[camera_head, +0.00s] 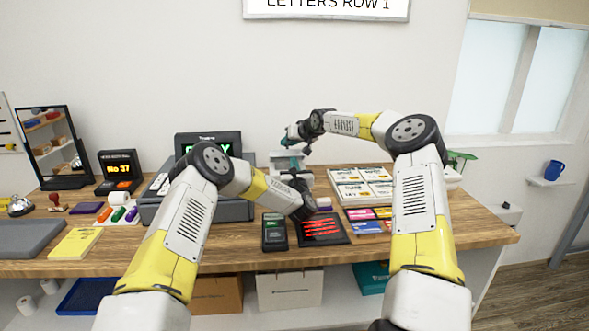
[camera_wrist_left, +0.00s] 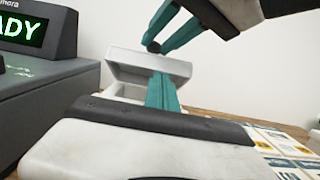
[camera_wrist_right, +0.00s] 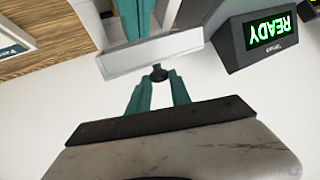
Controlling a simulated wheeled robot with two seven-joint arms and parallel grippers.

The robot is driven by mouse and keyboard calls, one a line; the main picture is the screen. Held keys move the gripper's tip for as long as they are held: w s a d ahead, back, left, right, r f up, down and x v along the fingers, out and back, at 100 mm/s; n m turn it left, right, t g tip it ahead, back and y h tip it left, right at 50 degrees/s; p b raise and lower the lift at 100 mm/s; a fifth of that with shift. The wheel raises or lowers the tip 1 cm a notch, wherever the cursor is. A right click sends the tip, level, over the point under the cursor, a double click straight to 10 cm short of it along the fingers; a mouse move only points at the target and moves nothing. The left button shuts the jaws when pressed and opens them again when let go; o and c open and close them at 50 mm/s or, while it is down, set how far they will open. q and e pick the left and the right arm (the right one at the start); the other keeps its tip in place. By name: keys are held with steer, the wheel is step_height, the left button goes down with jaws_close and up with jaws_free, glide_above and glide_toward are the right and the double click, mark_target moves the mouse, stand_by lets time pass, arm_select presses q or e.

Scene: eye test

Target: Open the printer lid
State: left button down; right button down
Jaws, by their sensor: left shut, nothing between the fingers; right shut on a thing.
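The small pale printer (camera_head: 277,168) stands at the back of the counter's middle. In the left wrist view its light grey lid (camera_wrist_left: 125,68) appears raised and tilted above the white body. The right wrist view shows the lid (camera_wrist_right: 150,54) upside down. My right gripper (camera_head: 297,140) is at the lid's upper edge, its teal fingers closed on a small black knob (camera_wrist_right: 158,74). My left gripper (camera_head: 292,172) is shut and empty, in front of the printer. Its teal fingers (camera_wrist_left: 161,90) overlap the lid in the left wrist view, and I cannot tell whether they touch it.
A dark grey machine with a green READY display (camera_wrist_left: 25,30) stands close to the printer's left. A tray of labelled cards (camera_head: 350,187) lies to its right. A card terminal (camera_head: 274,232) and a dark pad with red lines (camera_head: 322,228) lie in front.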

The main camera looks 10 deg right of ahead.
arm_select(q)
steer(key=shift+w+r, duration=0.1)
steer(key=shift+w+a+r+g, duration=0.1)
steer(key=shift+w+r+g, duration=0.3)
steer(key=shift+r, duration=0.25)
arm_select(e)
steer(key=shift+f, duration=0.1)
steer(key=c, duration=1.2)
jaws_free()
arm_select(q)
steer(key=shift+f, duration=0.1)
